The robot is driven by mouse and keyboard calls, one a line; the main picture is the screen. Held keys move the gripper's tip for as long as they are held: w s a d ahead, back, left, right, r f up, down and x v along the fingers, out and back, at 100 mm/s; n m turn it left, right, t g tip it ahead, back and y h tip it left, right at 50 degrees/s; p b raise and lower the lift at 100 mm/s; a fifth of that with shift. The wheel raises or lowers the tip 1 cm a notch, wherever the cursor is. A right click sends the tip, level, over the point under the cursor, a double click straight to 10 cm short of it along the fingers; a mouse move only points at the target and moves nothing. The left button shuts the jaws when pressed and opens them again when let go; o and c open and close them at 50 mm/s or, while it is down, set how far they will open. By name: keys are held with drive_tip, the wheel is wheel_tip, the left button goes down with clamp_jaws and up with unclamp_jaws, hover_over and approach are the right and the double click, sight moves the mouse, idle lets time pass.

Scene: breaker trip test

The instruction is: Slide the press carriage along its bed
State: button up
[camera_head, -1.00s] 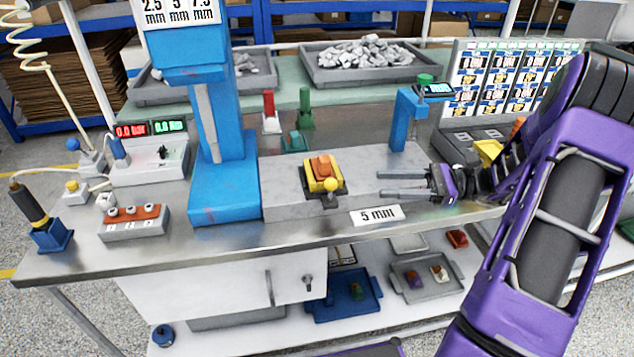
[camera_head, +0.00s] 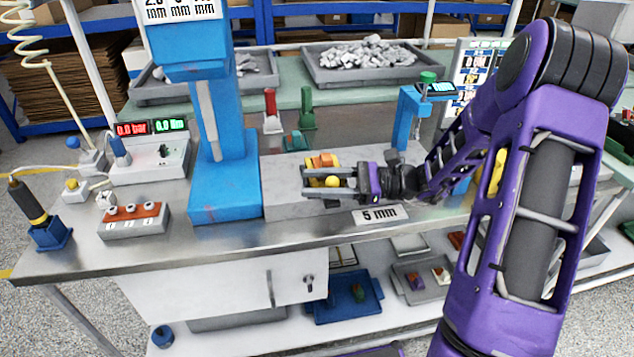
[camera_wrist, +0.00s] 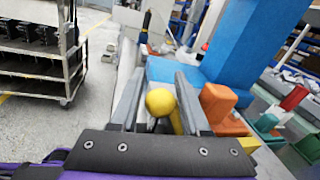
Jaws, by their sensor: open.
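The press carriage (camera_head: 323,160) is a yellow block with an orange breaker on top and a yellow ball knob (camera_head: 332,181) on its near side. It sits on the grey bed (camera_head: 280,185), right of the blue press column (camera_head: 222,150). My gripper (camera_head: 308,182) reaches in from the right with its fingers apart around the knob. In the wrist view the knob (camera_wrist: 160,102) stands between the two open fingers, with a gap to the left one; contact with the right one cannot be told. The orange breaker (camera_wrist: 220,105) shows beyond the right finger.
A blue stand with a small display (camera_head: 408,115) rises behind my arm. A "5 mm" label (camera_head: 380,214) is on the bench front. Red and green posts (camera_head: 270,110) stand behind the bed. A control box (camera_head: 150,160) is at left.

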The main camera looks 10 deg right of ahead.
drive_tip(key=shift+c, duration=0.2)
clamp_jaws()
idle(1.2)
